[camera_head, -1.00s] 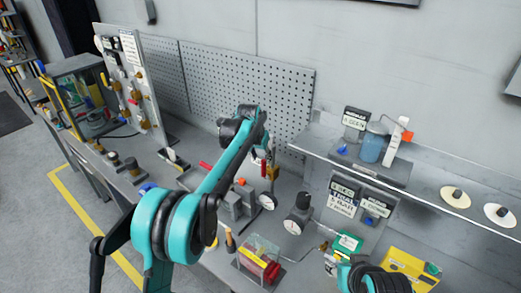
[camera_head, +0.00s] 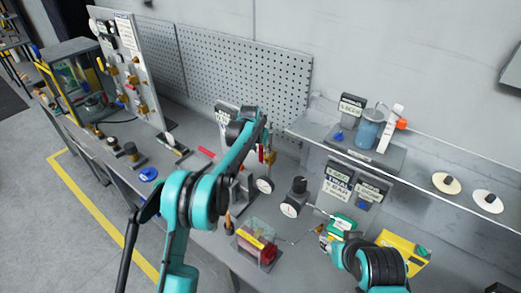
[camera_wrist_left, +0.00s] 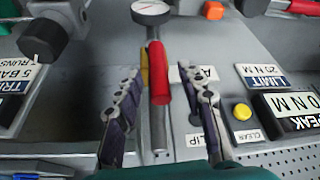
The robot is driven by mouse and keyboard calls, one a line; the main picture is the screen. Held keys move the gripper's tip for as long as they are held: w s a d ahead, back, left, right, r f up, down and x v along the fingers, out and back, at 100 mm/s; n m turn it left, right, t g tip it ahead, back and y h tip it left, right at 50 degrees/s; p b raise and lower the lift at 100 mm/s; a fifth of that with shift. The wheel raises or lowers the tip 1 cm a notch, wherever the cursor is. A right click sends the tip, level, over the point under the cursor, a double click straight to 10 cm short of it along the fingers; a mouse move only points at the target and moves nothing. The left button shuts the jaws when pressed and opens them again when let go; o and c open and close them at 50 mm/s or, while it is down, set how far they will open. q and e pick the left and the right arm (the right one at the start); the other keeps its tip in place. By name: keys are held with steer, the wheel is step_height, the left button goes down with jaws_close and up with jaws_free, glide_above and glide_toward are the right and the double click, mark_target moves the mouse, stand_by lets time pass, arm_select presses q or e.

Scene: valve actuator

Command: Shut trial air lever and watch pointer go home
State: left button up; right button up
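A lever with a red handle (camera_wrist_left: 159,75) stands between the fingers of my left gripper (camera_wrist_left: 164,112) in the left wrist view. The gripper is open, with a gap on each side of the handle. A yellow piece (camera_wrist_left: 144,67) lies beside the handle. A round white dial gauge (camera_wrist_left: 150,8) is beyond it; its pointer is too small to read. In the head view, a dial (camera_head: 264,186) shows below my left forearm, which hides most of the gripper. My right gripper (camera_head: 326,240) is low at the right, by a green box; its fingers are too small to judge.
A second gauge (camera_head: 290,210) with a black knob stands on the bench. A clear box with red parts (camera_head: 258,245) is at the front edge. A pegboard (camera_head: 250,80) rises behind.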

arm_select(q)
jaws_close()
steer(key=shift+d, duration=0.1)
steer(key=shift+s+d+f+m+t+y+b, duration=0.3)
steer(key=shift+s+d+t+y+b, duration=0.4)
steer(key=shift+b, duration=0.9)
steer(key=shift+s+d+f+m+t+y+b, duration=0.15)
steer(key=shift+s+d+f+t+y+b, duration=0.2)
steer(key=shift+d+t+y+b, duration=0.85)
steer(key=shift+s+d+f+m+t+y+b, duration=0.1)
steer(key=shift+s+d+f+m+y+b, duration=0.4)
steer(key=shift+b, duration=1.45)
steer(key=shift+a+r+n, duration=0.1)
steer(key=shift+r+n, duration=0.1)
steer(key=shift+n, duration=0.05)
jaws_free()
